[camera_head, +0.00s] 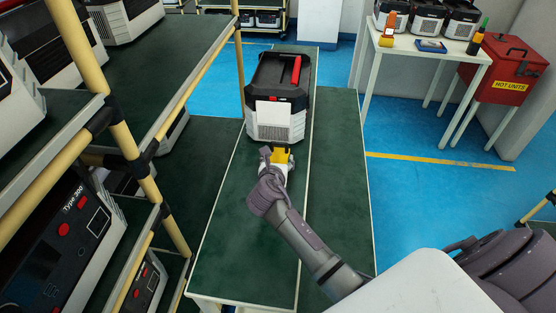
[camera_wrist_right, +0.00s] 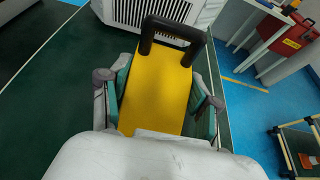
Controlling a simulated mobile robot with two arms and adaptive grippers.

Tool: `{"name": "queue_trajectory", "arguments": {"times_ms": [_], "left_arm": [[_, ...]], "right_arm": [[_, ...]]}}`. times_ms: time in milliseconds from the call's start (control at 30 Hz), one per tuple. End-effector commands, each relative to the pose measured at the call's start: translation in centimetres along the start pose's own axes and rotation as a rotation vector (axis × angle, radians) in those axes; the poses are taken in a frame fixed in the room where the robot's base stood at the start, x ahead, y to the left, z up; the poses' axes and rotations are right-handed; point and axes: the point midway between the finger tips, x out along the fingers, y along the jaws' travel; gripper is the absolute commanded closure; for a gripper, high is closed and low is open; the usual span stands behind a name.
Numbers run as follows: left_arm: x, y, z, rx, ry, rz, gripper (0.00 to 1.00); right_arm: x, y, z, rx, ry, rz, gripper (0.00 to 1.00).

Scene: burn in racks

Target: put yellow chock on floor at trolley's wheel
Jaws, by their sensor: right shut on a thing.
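The yellow chock (camera_wrist_right: 157,90) with a black handle lies between the fingers of my right gripper (camera_wrist_right: 157,105) in the right wrist view, and the gripper is shut on it. In the head view the chock (camera_head: 281,153) shows as a small yellow block at the end of my right arm, over the green top of the trolley (camera_head: 235,220). It is close in front of a grey and black unit. My right gripper (camera_head: 275,158) is partly hidden by its own wrist there. I cannot make out the trolley's wheels. My left gripper is in neither view.
The grey and black unit (camera_head: 278,115) with a red handle stands on the trolley. Racks with yellow posts (camera_head: 118,125) and several units are at the left. A white table (camera_head: 420,48) and a red box (camera_head: 508,70) are at back right. Blue floor (camera_head: 430,210) is clear to the right.

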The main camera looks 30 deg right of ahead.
Motion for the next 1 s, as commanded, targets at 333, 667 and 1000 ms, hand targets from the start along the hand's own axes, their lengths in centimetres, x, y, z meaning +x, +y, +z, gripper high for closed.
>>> {"name": "queue_trajectory", "arguments": {"times_ms": [333,667,1000], "left_arm": [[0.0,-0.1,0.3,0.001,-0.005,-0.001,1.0],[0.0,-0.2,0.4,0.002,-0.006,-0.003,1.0],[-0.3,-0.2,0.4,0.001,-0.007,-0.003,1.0]], "right_arm": [[0.1,0.0,-0.1,0.0,-0.001,0.0,0.21],[0.1,0.0,-0.1,0.001,-0.001,0.0,0.13],[-4.0,0.1,0.1,0.002,0.0,0.004,0.13]]}}
